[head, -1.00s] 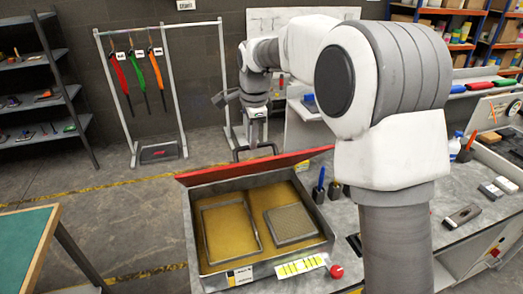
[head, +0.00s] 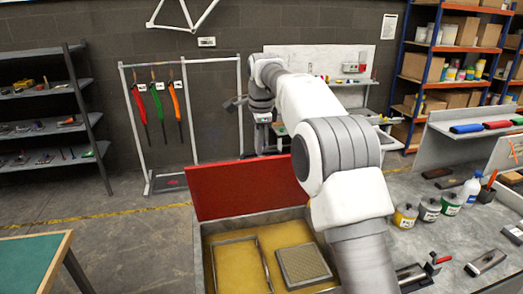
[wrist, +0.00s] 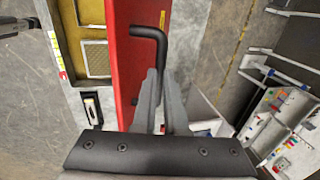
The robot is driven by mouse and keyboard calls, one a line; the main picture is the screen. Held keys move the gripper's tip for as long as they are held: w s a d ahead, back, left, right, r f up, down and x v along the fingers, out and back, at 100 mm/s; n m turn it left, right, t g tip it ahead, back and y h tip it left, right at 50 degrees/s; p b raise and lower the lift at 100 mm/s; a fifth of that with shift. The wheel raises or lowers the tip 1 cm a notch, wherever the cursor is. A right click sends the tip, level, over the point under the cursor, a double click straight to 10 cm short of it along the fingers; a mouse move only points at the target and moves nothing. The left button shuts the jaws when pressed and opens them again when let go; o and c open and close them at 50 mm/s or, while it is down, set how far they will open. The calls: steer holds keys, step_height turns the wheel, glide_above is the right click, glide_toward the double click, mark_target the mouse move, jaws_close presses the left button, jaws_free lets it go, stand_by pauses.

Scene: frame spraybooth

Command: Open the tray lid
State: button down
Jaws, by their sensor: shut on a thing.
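The red tray lid (head: 245,184) stands raised along the far edge of the tray (head: 207,262), its broad face toward the head camera. The tray is open, showing a yellow floor with a grey frame and a mesh plate. In the wrist view the lid (wrist: 125,78) is a red panel beside the tray, with a bent black handle (wrist: 147,32) on it. My gripper (wrist: 163,74) is shut on the handle, whose lower end runs between the fingers. In the head view my fingertips and the handle are hidden behind the lid.
Several small pots (head: 405,216) and hand tools stand on the worktop right of my arm. A green-topped table (head: 30,262) is at the front left.

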steer(key=shift+w+a+f, duration=0.15)
steer(key=shift+w+f, duration=0.2)
steer(key=shift+f, duration=0.25)
steer(key=shift+w+a+f, duration=0.1)
steer(key=shift+w+f, duration=0.25)
steer(key=shift+f, duration=0.2)
steer(key=c, duration=1.2)
jaws_free()
steer(key=shift+w, duration=0.1)
steer(key=shift+c, duration=0.2)
steer(key=shift+o, duration=1.2)
steer(key=shift+w+a+f, duration=0.2)
steer(key=shift+w+f, duration=0.1)
steer(key=shift+w, duration=0.2)
steer(key=shift+o, duration=0.8)
steer(key=shift+w, duration=0.2)
steer(key=shift+s+r, duration=0.25)
steer(key=shift+r, duration=0.15)
steer(key=shift+r, duration=0.15)
